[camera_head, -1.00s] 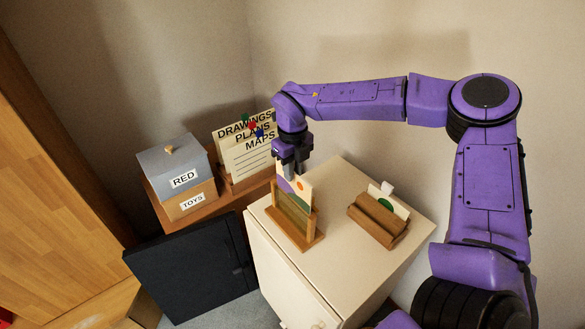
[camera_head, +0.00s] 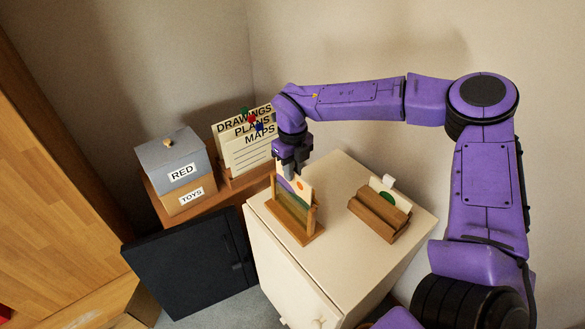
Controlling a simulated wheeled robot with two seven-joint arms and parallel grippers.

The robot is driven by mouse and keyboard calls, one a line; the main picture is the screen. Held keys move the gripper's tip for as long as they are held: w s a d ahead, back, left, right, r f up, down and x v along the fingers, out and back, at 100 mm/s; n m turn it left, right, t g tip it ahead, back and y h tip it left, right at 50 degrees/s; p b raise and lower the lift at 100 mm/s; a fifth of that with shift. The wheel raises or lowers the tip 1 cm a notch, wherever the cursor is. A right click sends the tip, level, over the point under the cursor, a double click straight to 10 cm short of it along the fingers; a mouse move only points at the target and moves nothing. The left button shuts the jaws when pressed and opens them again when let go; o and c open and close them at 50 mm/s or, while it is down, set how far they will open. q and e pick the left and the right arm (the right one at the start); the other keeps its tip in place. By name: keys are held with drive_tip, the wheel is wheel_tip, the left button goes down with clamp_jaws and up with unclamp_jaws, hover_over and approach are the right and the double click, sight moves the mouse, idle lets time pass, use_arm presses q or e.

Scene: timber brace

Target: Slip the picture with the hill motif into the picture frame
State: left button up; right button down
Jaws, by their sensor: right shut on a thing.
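The picture (camera_head: 300,188) is a pale card with an orange dot and a purple hill shape. It stands upright in the wooden picture frame (camera_head: 297,232), its lower part behind the frame's front and its top sticking out above. The frame stands on the white cabinet top. My right gripper (camera_head: 291,173) is over the frame, pointing down, shut on the picture's top left edge. How deep the picture sits is hard to tell. My left gripper is not in view.
A wooden holder (camera_head: 376,219) with a card bearing a green dot stands on the white cabinet (camera_head: 335,180), right of the frame. Behind to the left are a grey-lidded box (camera_head: 168,155) marked RED and TOYS and a rack of labelled cards (camera_head: 252,160). A dark panel (camera_head: 190,270) stands at lower left.

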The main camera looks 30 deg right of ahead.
drive_tip(key=shift+f+b, duration=1.55)
drive_tip(key=shift+f, duration=0.95)
drive_tip(key=shift+c, duration=2.4)
unclamp_jaws()
drive_tip(key=shift+r, duration=0.15)
wheel_tip(320, 180, up, 8)
drive_tip(key=p, duration=0.7)
